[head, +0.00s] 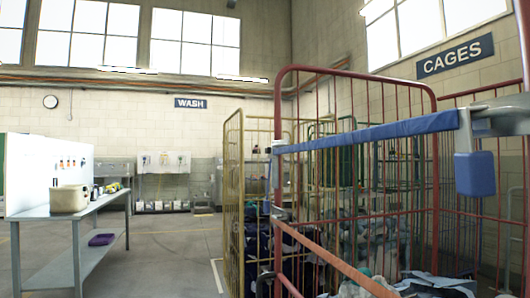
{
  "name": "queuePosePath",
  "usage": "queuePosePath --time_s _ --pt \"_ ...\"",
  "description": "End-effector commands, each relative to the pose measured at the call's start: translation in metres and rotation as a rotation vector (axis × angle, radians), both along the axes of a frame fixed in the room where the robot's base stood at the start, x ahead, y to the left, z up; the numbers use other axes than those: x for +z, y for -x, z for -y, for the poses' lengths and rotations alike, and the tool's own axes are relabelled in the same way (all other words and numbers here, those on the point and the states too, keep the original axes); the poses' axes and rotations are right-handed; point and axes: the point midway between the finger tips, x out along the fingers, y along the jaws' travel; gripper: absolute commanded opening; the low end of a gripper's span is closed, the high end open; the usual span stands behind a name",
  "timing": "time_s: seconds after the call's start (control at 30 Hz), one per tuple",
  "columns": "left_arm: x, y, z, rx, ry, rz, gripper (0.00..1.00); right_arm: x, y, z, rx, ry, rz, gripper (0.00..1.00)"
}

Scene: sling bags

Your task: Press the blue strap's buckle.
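The blue strap (365,134) runs across the upper front of a red-framed wire cage (355,72), sloping slightly up to the right. Its left end meets a small grey fitting at the cage's left post. Its right end meets a pale grey part (498,120) at the right edge, which may be my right gripper; its fingers cannot be made out. A blue block (474,173) hangs just below this part. I cannot tell which fitting is the strap's buckle, or whether anything touches it. My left gripper is not in view.
An orange strap (335,262) slopes down across the cage's lower front. Cloth bundles (375,240) lie inside. A yellow cage (233,200) stands behind left. A grey table (82,210) with a beige bin (69,198) stands at left. Floor between is clear.

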Motion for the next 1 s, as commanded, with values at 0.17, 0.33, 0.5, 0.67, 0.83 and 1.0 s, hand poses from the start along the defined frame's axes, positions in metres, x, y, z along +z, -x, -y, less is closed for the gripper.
queuePosePath --time_s 0.17,0.33,0.5,0.67,0.83,1.0 --pt "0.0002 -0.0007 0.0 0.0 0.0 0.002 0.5 -0.0002 0.0005 -0.0001 0.0 0.0 -0.001 0.42" --pt "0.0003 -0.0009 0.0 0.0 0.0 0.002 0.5 -0.0001 -0.0001 0.0 0.0 0.0 0.0 0.23" --pt "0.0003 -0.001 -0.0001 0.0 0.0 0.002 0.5 0.0005 -0.0026 0.0 0.0 0.0 0.003 0.04" --pt "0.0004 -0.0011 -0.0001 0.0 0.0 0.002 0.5 0.0011 -0.0048 0.0001 0.0 0.001 0.007 0.0" --pt "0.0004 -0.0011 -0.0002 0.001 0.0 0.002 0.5 0.0012 -0.0051 0.0001 0.0 0.001 0.007 0.0" --pt "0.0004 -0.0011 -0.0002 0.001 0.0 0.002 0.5 0.0012 -0.0051 0.0001 0.0 0.0 0.008 0.0"
